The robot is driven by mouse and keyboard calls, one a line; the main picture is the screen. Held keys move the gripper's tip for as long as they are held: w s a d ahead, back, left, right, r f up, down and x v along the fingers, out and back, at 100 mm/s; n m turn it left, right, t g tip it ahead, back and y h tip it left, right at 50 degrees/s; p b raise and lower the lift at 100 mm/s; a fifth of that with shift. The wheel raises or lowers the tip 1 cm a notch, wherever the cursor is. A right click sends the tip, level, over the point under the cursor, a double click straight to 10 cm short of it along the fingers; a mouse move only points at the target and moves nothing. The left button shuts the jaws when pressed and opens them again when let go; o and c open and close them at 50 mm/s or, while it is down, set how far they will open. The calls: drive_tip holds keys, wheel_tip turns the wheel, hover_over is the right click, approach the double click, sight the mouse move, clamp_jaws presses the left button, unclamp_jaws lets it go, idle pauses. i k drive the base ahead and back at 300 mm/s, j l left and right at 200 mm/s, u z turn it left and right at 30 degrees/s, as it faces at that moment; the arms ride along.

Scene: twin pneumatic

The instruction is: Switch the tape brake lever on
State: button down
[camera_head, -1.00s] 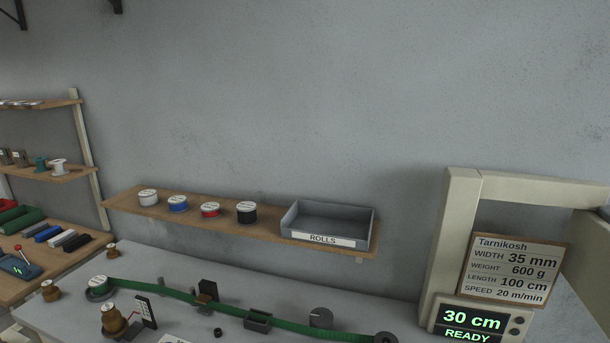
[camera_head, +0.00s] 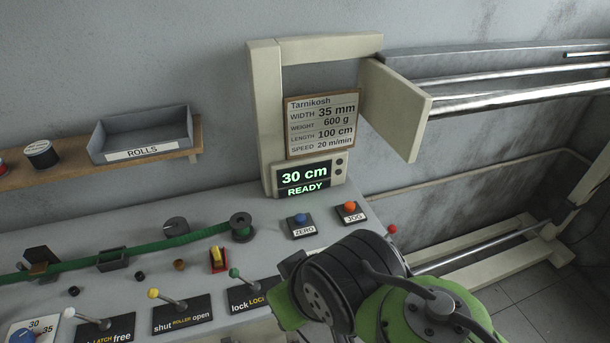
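No label reading "brake" is legible, so I cannot tell for sure which control is the tape brake lever. A small red block with a yellow lever (camera_head: 217,258) stands beside the green tape (camera_head: 150,246). In front is a row of levers on black plates: a white-knobbed one (camera_head: 92,318) marked "LATCH free", a yellow-knobbed one (camera_head: 168,298) marked "shut ROLLER open", and a green-knobbed one (camera_head: 248,282) marked "lock LOCK", its right side hidden by my green and dark grey arm. My gripper's fingertips do not show.
The display (camera_head: 305,178) reads "30 cm READY". A blue ZERO button (camera_head: 301,219) and an orange JOG button (camera_head: 350,206) sit below it. A red knob (camera_head: 392,229) shows right of them. The ROLLS tray (camera_head: 145,153) is on the shelf at left.

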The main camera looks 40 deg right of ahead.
sight(391, 230)
drive_tip(key=l+z, duration=0.15)
drive_tip(key=z, duration=1.45)
drive_tip(key=i+l+u, duration=0.1)
drive_tip(key=u, duration=0.3)
drive_tip(key=l+u, duration=0.2)
drive_tip(key=u, duration=0.2)
drive_tip(key=i+l+u, duration=0.1)
drive_tip(key=l+u, duration=0.35)
drive_tip(key=u, duration=0.3)
